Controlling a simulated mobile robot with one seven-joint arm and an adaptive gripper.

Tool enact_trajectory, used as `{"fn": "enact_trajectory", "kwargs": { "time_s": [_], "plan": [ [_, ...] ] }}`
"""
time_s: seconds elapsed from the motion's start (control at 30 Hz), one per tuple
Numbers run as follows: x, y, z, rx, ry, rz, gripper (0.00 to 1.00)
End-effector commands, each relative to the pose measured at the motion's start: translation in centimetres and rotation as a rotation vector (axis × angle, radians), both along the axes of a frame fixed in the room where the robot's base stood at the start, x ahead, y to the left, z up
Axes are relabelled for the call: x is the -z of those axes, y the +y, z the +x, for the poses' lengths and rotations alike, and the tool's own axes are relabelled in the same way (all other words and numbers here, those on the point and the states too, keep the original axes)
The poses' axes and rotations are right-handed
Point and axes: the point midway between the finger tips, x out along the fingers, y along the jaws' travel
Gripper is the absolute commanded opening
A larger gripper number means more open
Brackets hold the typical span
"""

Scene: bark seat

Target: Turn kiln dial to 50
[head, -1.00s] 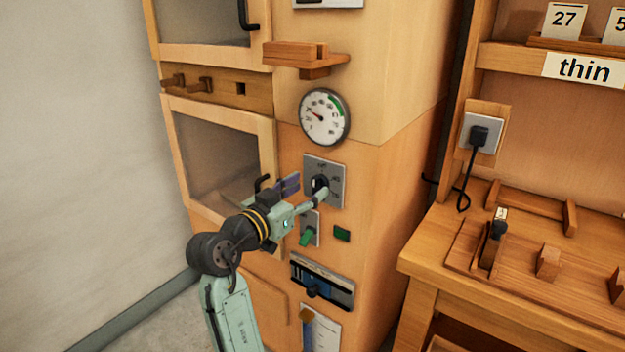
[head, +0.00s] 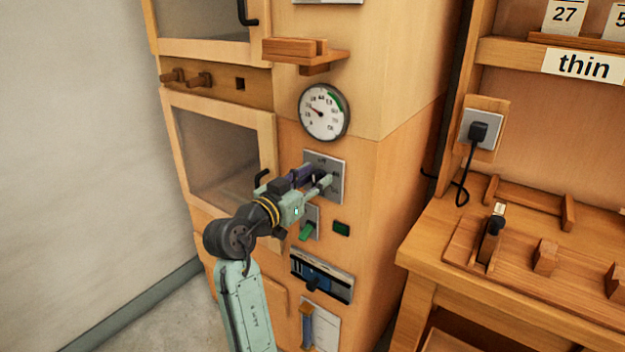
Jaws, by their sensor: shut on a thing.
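The kiln dial is a dark knob on a grey metal plate (head: 337,167) on the front of the wooden cabinet. My gripper (head: 322,178) is at this plate, shut on the knob, which its fingers mostly hide. The dial's markings are too small and covered to read. Above it is a round white gauge (head: 324,113) with a green arc at its upper right; its dark needle points to the upper left.
Below the dial are a green switch (head: 306,231), a small green button (head: 342,229) and a dark slider panel (head: 321,278). A glazed door (head: 222,150) is to the left. A wooden shelf bracket (head: 305,57) juts out above. A workbench (head: 520,250) stands at right.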

Motion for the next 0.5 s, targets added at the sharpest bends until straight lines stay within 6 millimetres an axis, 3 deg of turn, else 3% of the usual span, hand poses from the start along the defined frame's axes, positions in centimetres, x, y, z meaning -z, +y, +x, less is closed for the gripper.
{"fn": "enact_trajectory", "kwargs": {
  "time_s": [0.23,0.5],
  "plan": [
    [0.02,-0.01,-0.02,0.001,0.001,0.001,0.08],
    [0.20,-0.04,-0.05,0.001,-0.014,0.021,0.07]
  ]
}}
